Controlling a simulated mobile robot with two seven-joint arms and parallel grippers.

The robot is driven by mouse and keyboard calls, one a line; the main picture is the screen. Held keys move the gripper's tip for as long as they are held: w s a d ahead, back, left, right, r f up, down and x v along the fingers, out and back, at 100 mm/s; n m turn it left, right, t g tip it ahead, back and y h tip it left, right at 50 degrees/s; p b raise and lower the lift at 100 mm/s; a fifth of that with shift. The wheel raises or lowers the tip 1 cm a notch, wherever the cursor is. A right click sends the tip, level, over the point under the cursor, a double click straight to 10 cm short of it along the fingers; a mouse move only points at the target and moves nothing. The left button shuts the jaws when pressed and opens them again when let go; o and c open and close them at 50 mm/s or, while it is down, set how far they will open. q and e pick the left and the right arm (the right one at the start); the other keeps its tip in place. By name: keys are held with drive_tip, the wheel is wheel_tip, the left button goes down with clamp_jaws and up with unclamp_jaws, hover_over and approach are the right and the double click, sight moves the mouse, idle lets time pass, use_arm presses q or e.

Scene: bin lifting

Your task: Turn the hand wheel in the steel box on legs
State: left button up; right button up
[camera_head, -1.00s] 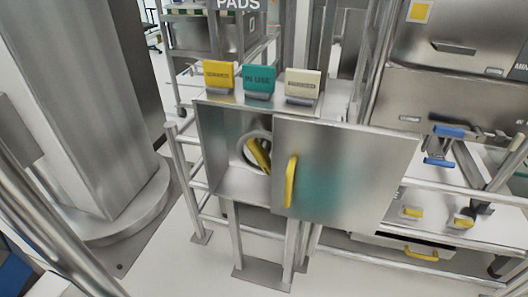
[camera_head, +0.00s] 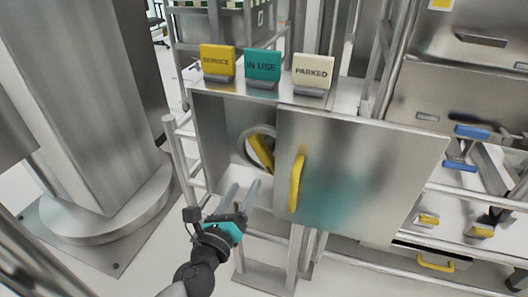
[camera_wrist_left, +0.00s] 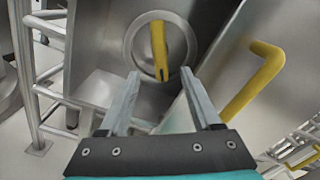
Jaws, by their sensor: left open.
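The steel box on legs (camera_head: 215,128) stands ahead, its door (camera_head: 360,180) standing open toward the right with a yellow handle (camera_head: 296,183). Inside, the hand wheel has a round grey rim (camera_head: 244,147) and a yellow bar (camera_head: 261,153) across it. The door hides the wheel's right part in the head view. My right gripper is out of view.
Yellow, teal and cream signs (camera_head: 262,66) stand on the box top. The yellow door handle (camera_wrist_left: 255,80) is close on the right of my left gripper. A steel rail frame (camera_head: 180,150) stands left of the box, and a large column (camera_head: 85,100) beyond it.

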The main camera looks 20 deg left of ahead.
sight(261, 157)
use_arm(q)
drive_tip(key=w, duration=0.7)
drive_tip(key=shift+w+d, duration=0.1)
drive_tip(key=shift+w, duration=0.1)
drive_tip(key=w+b, duration=0.1)
drive_tip(key=w, duration=0.4)
drive_tip(key=shift+w+d, duration=0.1)
drive_tip(key=shift+w, duration=0.95)
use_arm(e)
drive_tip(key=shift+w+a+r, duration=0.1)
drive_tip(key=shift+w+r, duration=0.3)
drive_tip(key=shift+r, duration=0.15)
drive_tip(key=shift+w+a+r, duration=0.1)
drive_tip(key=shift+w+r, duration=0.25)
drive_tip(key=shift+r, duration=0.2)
use_arm(q)
clamp_jaws()
